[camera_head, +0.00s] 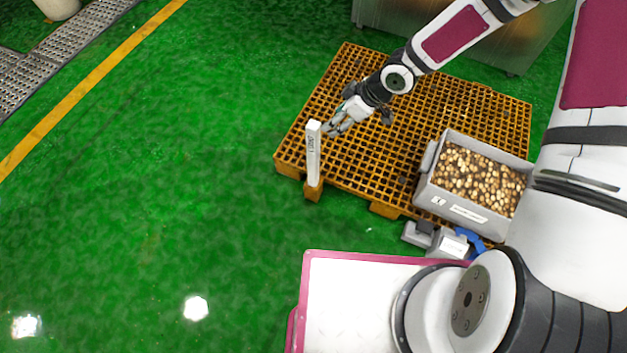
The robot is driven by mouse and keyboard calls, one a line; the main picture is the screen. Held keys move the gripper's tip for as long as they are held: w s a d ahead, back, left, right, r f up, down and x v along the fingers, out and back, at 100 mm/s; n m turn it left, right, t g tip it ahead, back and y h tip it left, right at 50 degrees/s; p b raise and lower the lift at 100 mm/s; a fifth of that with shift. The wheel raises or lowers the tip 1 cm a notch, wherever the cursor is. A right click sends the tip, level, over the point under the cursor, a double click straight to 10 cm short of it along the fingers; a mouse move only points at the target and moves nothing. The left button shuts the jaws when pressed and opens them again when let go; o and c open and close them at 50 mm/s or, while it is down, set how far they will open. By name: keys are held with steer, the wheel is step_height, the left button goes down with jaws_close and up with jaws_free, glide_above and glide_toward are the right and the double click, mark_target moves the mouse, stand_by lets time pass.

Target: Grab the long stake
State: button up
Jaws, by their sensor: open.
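A long white stake (313,154) with dark lettering on its side stands upright at the front left corner of an orange grid pallet (345,176). Its foot is at the pallet's corner block. My gripper (335,128) is open and just right of the stake's upper part. The fingers point left and down toward it. I cannot tell whether a fingertip touches the stake. Nothing shows between the fingers.
A grey bin (468,217) full of brown and tan pieces sits on the pallet's right front. Small grey and blue parts (440,241) lie before it. A metal cabinet (400,15) stands behind. Green floor (170,170) is clear to the left.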

mark_target(313, 136)
steer(key=b+x, duration=0.6)
steer(key=x, duration=0.7)
steer(key=shift+s+a+f, duration=0.1)
steer(key=shift+a+f, duration=0.1)
steer(key=shift+f, duration=0.05)
steer(key=shift+r, duration=0.1)
jaws_close()
